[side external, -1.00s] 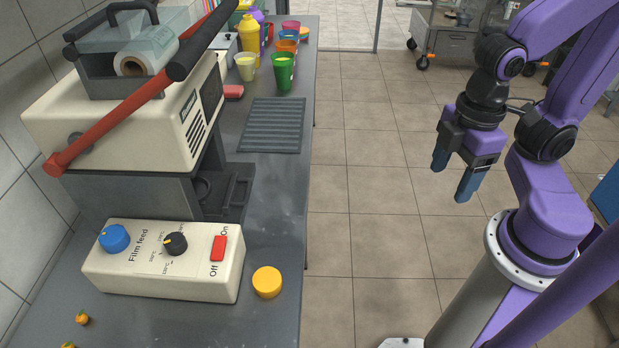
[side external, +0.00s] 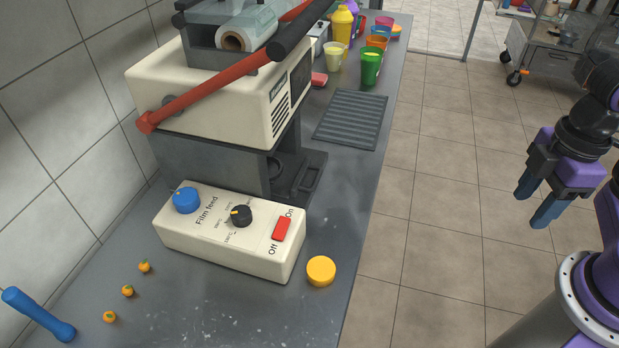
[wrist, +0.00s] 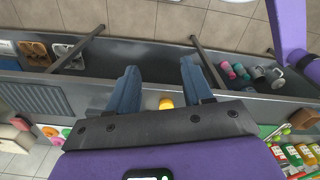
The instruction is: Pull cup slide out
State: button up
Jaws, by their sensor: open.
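The cup slide (side external: 308,182) is a dark grey tray with a raised handle loop, low under the cream sealing machine (side external: 215,95). It sits mostly within the machine's dark frame, its front end facing the bench's right edge. My gripper (side external: 536,201) has blue fingers. It is open and empty, out over the floor to the right of the bench, well apart from the slide. In the wrist view my gripper (wrist: 160,85) shows both fingers spread with nothing between them. I cannot make out the slide there.
A control box (side external: 230,232) with knobs and a red switch stands in front of the machine. A yellow lid (side external: 321,271) lies beside it. A red lever (side external: 205,92) crosses the machine. A ribbed mat (side external: 351,119) and cups (side external: 371,67) lie behind. Open air separates gripper and bench.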

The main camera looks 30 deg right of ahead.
jog(key=w+a+m, duration=0.1)
jog(key=w+a, duration=0.1)
jog(key=w+a+m, duration=0.2)
jog(key=w, duration=0.1)
jog(key=w+a+r+m, duration=0.1)
jog(key=w+a+m, duration=0.1)
jog(key=shift+w+r, duration=0.1)
jog(key=shift+w, duration=0.15)
jog(key=shift+c, duration=0.2)
jog(key=m+t+y, duration=0.1)
jog(key=m, duration=1.5)
send_over(317, 178)
jog(key=s+d, duration=0.2)
notch_tip(317, 178, down, 4)
jog(key=f, duration=0.6)
jog(key=w+a+f, duration=0.1)
jog(key=f, duration=1)
jog(key=shift+w+a, duration=0.3)
jog(key=shift+a, duration=0.1)
grip_shut()
